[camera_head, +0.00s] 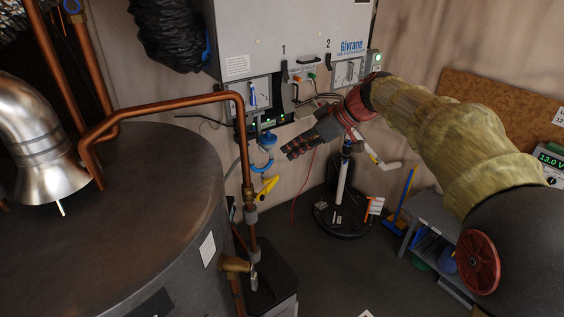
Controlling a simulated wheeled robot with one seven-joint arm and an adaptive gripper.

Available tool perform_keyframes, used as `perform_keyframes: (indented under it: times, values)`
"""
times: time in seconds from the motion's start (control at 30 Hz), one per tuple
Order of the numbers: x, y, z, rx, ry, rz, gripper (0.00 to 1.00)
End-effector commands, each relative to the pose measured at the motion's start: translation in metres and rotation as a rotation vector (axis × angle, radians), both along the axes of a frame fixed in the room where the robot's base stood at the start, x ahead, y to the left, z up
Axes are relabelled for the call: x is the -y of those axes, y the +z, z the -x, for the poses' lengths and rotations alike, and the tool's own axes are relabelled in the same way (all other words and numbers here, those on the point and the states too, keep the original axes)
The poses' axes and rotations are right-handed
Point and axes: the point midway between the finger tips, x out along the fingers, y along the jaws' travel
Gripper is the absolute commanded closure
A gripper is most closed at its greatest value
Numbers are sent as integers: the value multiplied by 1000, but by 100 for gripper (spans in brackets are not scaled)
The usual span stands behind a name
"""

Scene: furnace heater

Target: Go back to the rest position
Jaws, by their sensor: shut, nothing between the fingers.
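My gripper (296,149) is at the end of my arm, which reaches in from the right. It is dark with red parts, and its fingers point left and slightly down. It is shut and holds nothing. It is in front of the lower part of the grey heater unit (285,35), over the floor, to the right of the copper pipe. I cannot tell how far it is from the unit.
A large dark tank (150,200) with copper pipes (165,103) fills the left. A yellow-handled valve (268,187) is below my gripper. A round black stand (345,220) is on the floor. A grey shelf (430,225) is at right. The floor (350,270) in front is mostly clear.

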Motion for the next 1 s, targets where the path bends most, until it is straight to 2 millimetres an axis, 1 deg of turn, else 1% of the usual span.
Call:
perform_keyframes:
  times: [0.03,0.23,0.37,0.47,0.57,0.63,0.67,0.73,0.77,0.87,0.97,1.0]
  values:
    - [6,4,2,1,-3,1,100]
    - [17,17,8,-2,-4,-1,100]
    - [19,20,8,-38,-47,-18,100]
    - [23,17,4,-94,-132,-32,100]
    - [34,-8,7,-197,-249,-25,100]
    - [43,-32,15,-281,-339,-11,100]
    - [47,-40,21,-310,-378,-2,100]
    - [58,-60,38,-377,-475,20,100]
    - [63,-69,47,-402,-516,32,100]
    - [80,-101,84,-471,-663,73,100]
    - [98,-136,130,-509,-805,113,100]
    - [105,-151,151,-515,-860,130,100]
